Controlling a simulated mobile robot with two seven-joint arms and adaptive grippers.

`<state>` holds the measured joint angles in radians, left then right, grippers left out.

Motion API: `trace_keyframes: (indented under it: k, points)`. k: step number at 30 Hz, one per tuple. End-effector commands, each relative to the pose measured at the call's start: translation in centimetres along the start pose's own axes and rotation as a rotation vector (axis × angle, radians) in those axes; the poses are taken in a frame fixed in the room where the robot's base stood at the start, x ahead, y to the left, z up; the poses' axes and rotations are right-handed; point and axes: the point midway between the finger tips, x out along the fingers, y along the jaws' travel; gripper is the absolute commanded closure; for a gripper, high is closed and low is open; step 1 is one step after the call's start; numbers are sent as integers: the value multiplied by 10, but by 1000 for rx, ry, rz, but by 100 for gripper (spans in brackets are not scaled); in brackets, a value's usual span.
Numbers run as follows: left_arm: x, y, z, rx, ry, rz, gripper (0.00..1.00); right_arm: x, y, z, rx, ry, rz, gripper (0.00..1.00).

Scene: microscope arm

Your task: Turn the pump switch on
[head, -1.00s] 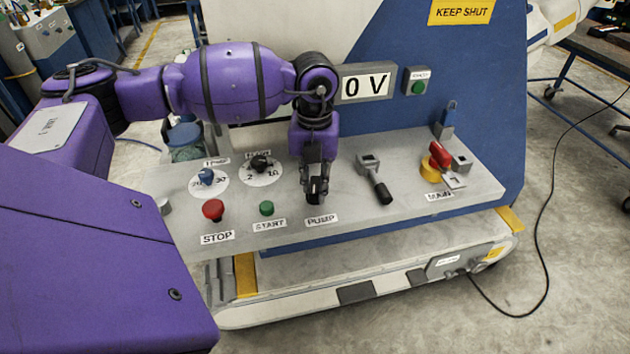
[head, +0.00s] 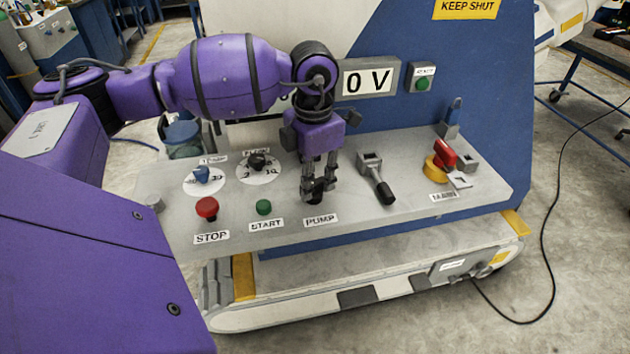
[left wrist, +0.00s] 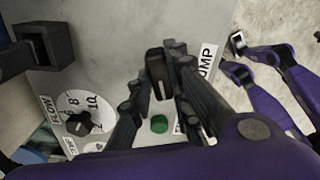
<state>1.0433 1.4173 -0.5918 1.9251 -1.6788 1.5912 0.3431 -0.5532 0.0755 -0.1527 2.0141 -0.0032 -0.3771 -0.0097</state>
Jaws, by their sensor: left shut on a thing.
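The pump switch is a black handle on the grey panel above the PUMP label (head: 320,220). In the head view it is mostly hidden by my left gripper (head: 319,190), which points down at it. In the left wrist view the black handle (left wrist: 156,68) stands between the two dark fingers of my left gripper (left wrist: 160,80). The left gripper is shut on this handle. The switch's base is hidden, so its setting cannot be read. My right gripper is not in the head view; purple and dark parts at the right of the left wrist view may belong to it.
A black lever (head: 382,188) stands close right of the pump switch. A green START button (head: 263,207), a red STOP button (head: 207,208) and two dials lie to the left. A red handle (head: 444,155) is further right.

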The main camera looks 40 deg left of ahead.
Motion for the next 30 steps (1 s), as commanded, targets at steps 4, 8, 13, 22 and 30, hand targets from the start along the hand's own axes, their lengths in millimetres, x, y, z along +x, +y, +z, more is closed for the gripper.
trace_keyframes:
  k: [4, 8, 13, 22, 30]
  points:
    - [1, 0, 0, 114, 0, 0, 100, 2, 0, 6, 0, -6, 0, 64]
    - [1, 0, 0, 196, -1, 1, 100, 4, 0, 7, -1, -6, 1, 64]
    - [0, 0, 0, 273, 0, 1, 100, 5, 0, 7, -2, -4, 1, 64]
    - [0, 0, 0, 331, 0, 1, 100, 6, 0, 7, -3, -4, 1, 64]
    - [-1, 0, 0, 335, -1, 1, 100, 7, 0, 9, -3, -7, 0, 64]
